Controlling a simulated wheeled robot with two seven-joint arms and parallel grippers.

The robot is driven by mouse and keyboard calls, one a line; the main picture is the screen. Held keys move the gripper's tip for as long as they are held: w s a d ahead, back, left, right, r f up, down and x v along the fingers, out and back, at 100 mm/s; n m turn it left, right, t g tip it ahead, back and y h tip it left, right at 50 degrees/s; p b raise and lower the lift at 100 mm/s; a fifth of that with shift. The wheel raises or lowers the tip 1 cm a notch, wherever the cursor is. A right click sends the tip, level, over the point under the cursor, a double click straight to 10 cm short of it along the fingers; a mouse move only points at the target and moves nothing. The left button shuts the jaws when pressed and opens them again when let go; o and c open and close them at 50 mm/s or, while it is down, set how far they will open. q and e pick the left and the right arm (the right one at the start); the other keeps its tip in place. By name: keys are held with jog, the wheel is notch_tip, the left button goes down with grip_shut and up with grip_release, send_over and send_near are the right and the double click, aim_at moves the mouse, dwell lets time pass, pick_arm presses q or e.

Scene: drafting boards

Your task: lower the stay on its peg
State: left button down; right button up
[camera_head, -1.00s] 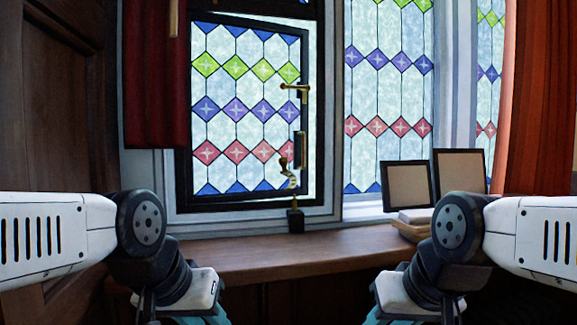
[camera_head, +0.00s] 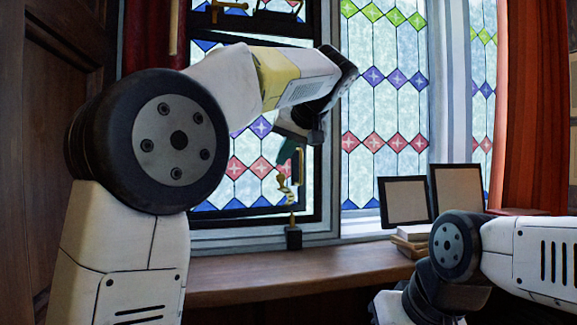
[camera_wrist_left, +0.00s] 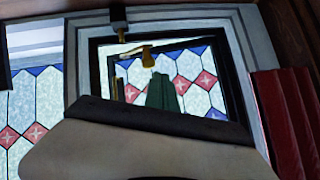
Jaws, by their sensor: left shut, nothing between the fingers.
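The brass stay (camera_head: 285,187) hangs low on the dark-framed casement, its curled end above the peg (camera_head: 292,217) on a small black block (camera_head: 293,238) at the sill. The wrist view shows the stay (camera_wrist_left: 147,55) upside down, with the block (camera_wrist_left: 118,15) and peg (camera_wrist_left: 122,34) above it in the picture, a gap between. My left gripper (camera_head: 288,153) is shut and empty, just above the stay. Its greenish fingers (camera_wrist_left: 161,92) show in the wrist view; I cannot tell whether they touch the stay. My right gripper's fingers are out of view.
The casement (camera_head: 222,213) stands at a slant to its frame. The wooden sill (camera_head: 270,270) is clear in its middle. Picture frames (camera_head: 405,202) and stacked books (camera_head: 412,238) stand at the right. A red curtain (camera_head: 150,45) hangs at the left.

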pick_arm(q)
jog(key=s+d+r+n+t+y, duration=0.1)
jog(key=d+r, duration=0.4)
jog(key=d, duration=0.1)
jog(key=shift+s+r, duration=0.2)
jog(key=shift+r, duration=0.2)
jog(key=shift+d, duration=0.1)
jog(key=shift+w+a+f, duration=0.9)
jog(key=shift+w+f, duration=0.15)
jog(key=shift+f, duration=0.3)
jog(key=shift+w+a+f, duration=0.9)
jog(key=shift+w+f, duration=0.2)
jog(key=shift+f, duration=0.3)
jog(key=shift+w+a+f, duration=0.9)
jog(key=shift+w+f, duration=0.15)
jog(key=shift+f, duration=0.3)
